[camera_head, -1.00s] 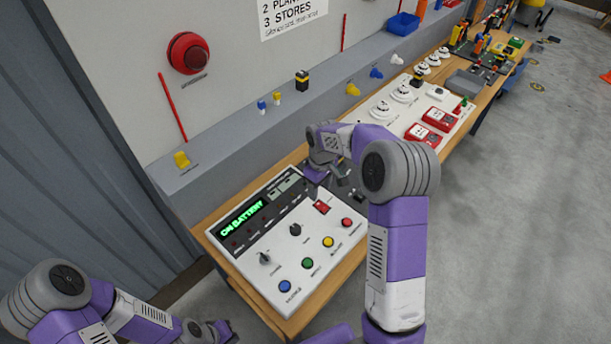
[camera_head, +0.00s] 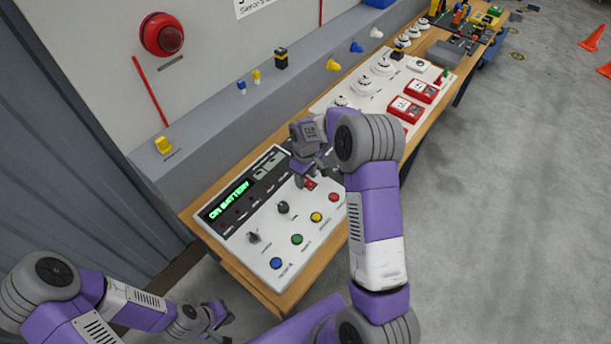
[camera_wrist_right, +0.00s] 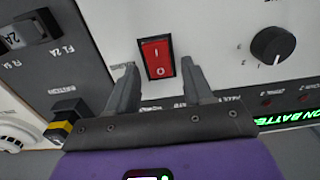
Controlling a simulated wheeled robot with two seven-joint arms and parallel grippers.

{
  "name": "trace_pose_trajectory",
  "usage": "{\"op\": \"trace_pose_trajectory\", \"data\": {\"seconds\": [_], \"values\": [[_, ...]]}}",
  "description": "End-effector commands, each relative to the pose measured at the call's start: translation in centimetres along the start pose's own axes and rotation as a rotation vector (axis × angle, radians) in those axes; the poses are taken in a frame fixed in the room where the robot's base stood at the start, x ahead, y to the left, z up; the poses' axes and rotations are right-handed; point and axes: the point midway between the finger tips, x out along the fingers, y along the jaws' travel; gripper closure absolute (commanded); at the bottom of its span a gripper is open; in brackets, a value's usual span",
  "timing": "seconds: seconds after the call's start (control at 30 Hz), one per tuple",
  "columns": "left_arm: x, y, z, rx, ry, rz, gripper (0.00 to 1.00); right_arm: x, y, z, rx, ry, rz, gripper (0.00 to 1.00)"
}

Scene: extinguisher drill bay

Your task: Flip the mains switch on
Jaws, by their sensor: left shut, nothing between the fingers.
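The mains switch is a red rocker (camera_wrist_right: 157,57) marked I and O, set in a black frame on the white control panel (camera_head: 262,268). It also shows in the head view (camera_head: 311,184), partly hidden by my right gripper. My right gripper (camera_head: 308,174) is just over the switch. In the right wrist view its fingers (camera_wrist_right: 160,78) are apart, one on each side of the rocker, with nothing between them. I cannot tell whether they touch the panel. The panel's green display (camera_head: 229,200) reads ON BATTERY. My left gripper (camera_head: 222,316) is shut and empty at the lower left, away from the panel.
A black knob (camera_wrist_right: 272,45) is right of the switch in the wrist view. Smoke detectors and red call points (camera_head: 421,91) sit further along the bench.

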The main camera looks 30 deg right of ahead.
Motion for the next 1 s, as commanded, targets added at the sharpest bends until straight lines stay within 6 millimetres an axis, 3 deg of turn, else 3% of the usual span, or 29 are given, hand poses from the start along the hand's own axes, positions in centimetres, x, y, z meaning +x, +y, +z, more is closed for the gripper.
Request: {"op": "trace_pose_trajectory", "data": {"seconds": [0.03,0.3,0.47,0.8,1.0], "values": [[0.0,0.0,0.0,0.000,0.000,0.000,1.00,0.0,0.0,0.0,0.000,0.000,0.000,0.58],[0.0,0.0,0.0,0.000,0.000,0.000,1.00,0.0,0.0,0.0,0.000,0.000,0.000,0.99],[0.3,-0.1,0.0,0.000,0.000,0.000,1.00,0.0,0.1,0.1,0.002,0.016,-0.001,1.00],[3.7,-1.4,-0.1,0.000,0.000,0.000,1.00,0.2,0.1,0.7,0.003,0.216,-0.001,1.00],[4.0,-1.5,-0.2,0.000,0.000,0.000,1.00,-0.1,0.0,0.8,0.000,0.259,0.000,1.00]]}}
